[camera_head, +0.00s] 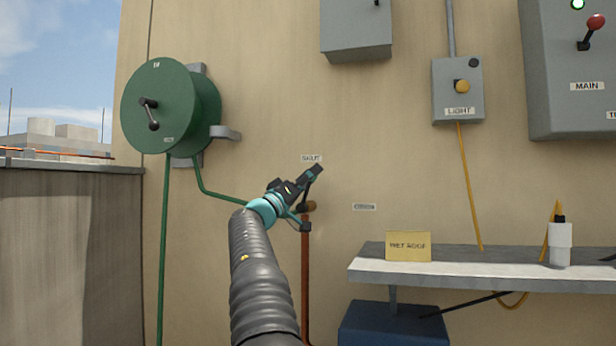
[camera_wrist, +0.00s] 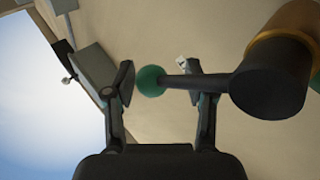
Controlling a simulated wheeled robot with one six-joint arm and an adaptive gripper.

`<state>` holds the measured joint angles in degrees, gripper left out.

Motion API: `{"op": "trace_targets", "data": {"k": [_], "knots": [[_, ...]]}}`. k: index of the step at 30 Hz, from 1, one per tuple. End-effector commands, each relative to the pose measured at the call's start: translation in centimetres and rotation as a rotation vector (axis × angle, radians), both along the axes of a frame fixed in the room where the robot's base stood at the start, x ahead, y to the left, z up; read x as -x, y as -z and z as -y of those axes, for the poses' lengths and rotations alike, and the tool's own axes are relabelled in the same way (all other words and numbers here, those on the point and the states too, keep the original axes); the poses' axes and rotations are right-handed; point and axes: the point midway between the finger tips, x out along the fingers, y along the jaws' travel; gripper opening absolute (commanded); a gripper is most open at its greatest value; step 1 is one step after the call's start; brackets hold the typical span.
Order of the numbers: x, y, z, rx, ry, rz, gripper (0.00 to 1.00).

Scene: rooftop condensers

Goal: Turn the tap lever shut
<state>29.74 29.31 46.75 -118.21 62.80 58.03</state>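The tap (camera_head: 309,207) is a brass body on top of a red-brown upright pipe (camera_head: 305,270) against the wall, partly hidden by my gripper in the head view. In the wrist view its lever (camera_wrist: 180,81) is a dark rod with a green ball end (camera_wrist: 151,81), joined to a dark round hub (camera_wrist: 270,77) on the brass body (camera_wrist: 290,32). My gripper (camera_wrist: 163,80) is open, its fingers apart, with the ball end between them; it also shows at the tap in the head view (camera_head: 314,176). I cannot tell whether a finger touches the lever.
A green hose reel (camera_head: 160,105) hangs on the wall to the left, its hose running toward the tap. A grey shelf (camera_head: 470,268) with a yellow sign (camera_head: 408,246) and white bottle (camera_head: 560,243) stands right. Small labels (camera_head: 311,158) are around the tap. Grey boxes (camera_head: 458,92) hang above.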

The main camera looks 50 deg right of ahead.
Motion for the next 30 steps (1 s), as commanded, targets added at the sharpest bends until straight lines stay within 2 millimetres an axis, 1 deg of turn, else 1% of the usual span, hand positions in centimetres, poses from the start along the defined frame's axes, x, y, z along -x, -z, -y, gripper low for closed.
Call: {"op": "trace_targets", "data": {"k": [8, 13, 17, 27, 30], "knots": [[0.1, -0.3, -0.3, 0.004, 0.000, 0.004, 0.57], [0.0, 0.1, -1.1, 0.004, -0.001, 0.004, 0.57], [-0.2, 1.0, -2.6, 0.004, -0.004, 0.003, 0.57], [-0.6, 4.4, -7.9, 0.003, -0.003, 0.002, 0.57], [-0.7, 5.1, -9.1, 0.003, -0.003, 0.003, 0.57]]}}
